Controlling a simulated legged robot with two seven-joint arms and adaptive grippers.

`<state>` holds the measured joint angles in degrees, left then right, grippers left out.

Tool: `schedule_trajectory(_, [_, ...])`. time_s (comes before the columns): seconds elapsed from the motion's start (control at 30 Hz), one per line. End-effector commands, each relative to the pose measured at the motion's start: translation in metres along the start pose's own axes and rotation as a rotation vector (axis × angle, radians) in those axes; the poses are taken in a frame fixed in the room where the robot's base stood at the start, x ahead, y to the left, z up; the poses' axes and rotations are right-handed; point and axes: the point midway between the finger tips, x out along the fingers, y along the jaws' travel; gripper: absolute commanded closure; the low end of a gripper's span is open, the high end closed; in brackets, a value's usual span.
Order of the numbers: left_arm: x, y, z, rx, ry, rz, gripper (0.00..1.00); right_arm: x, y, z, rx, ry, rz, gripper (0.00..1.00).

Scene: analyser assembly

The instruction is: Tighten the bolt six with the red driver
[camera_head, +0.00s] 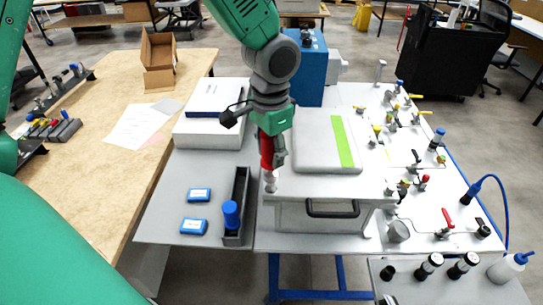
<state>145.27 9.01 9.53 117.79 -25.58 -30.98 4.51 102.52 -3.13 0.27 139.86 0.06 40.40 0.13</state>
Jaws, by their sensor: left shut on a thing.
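My left gripper (276,154) reaches down from the top centre and is shut on the red driver (266,150). The driver stands roughly upright, with its pale lower end (270,184) at the front left corner of the white analyser (292,188). I cannot tell whether the tip touches a bolt. Bolt six cannot be made out; the driver's end and the gripper cover that corner. The analyser has a grey raised lid with a green stripe (342,142) and a dark front handle (333,208). My right gripper is not in view.
Left of the analyser are a narrow black tray (247,236) with a blue-capped item (231,214), two blue boxes (194,226) and a white box (201,132). A blue device (311,75) stands behind. Valves and fittings (404,186) crowd the right. The wooden table (95,170) has clear room.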

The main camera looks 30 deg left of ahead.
Motion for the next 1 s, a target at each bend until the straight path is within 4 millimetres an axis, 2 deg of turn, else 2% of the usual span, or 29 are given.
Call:
schedule_trajectory(0.57, [-0.026,0.000,0.000,0.001,0.001,0.000,1.00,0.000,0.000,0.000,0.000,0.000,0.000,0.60])
schedule_trajectory(0.87, [-0.027,0.001,0.000,0.001,0.001,0.000,1.00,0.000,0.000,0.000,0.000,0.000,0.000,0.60])
schedule_trajectory(1.0, [-0.013,0.003,0.001,-0.011,-0.001,0.000,1.00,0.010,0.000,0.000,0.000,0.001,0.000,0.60])
